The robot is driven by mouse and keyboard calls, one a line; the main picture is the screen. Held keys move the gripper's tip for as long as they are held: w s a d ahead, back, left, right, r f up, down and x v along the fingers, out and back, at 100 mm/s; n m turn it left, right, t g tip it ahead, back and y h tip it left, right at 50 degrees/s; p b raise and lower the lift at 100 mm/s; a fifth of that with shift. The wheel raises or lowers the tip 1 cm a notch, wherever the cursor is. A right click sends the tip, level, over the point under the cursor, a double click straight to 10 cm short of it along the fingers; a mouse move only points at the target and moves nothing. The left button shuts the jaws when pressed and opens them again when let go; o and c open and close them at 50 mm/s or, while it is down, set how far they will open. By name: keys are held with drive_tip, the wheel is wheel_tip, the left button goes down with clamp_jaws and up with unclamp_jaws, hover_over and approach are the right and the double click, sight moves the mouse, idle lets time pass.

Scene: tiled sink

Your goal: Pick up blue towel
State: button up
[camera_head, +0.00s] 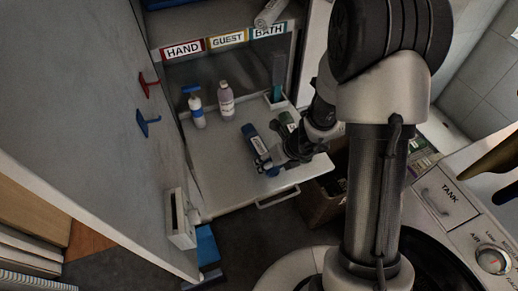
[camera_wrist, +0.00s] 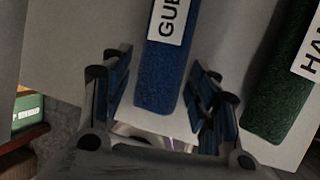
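The blue towel (camera_head: 252,137) lies on the white counter with its near end toward my gripper (camera_head: 268,164). In the wrist view the blue towel (camera_wrist: 162,88) shows a white label reading "GU", the rest cut off. My gripper (camera_wrist: 160,70) is open, with one blue-padded finger on each side of the towel's near end. A gap shows on the left; the right finger looks closer to the towel. Whether it touches, and the height of the fingers over the counter, I cannot tell.
A dark green towel (camera_wrist: 282,75) with a white label lies just right of the blue one. The white counter (camera_head: 225,165) is clear at front left. A drawer handle (camera_head: 278,198) projects below.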

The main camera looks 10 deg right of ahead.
drive_tip(key=c, duration=0.7)
drive_tip(key=shift+r, duration=0.1)
drive_tip(key=shift+c, duration=0.2)
